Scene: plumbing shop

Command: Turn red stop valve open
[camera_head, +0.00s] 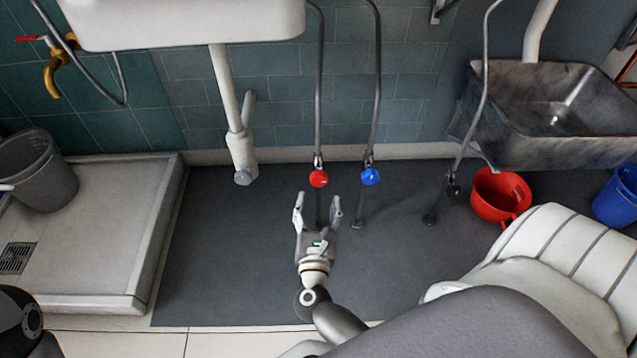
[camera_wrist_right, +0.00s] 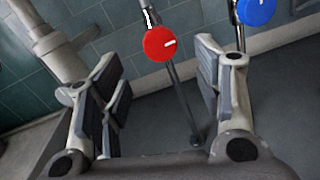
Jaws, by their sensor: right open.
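The red stop valve (camera_head: 318,178) has a round red knob on a metal pipe under the white sink. My left gripper is not in view.
A blue valve knob (camera_head: 370,176) sits close to the right of the red one. A white drain pipe (camera_head: 241,150) stands to the left. A red pot (camera_head: 500,197) and a blue bucket (camera_head: 617,197) stand at the right. The dark floor mat (camera_head: 230,255) is clear at left.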

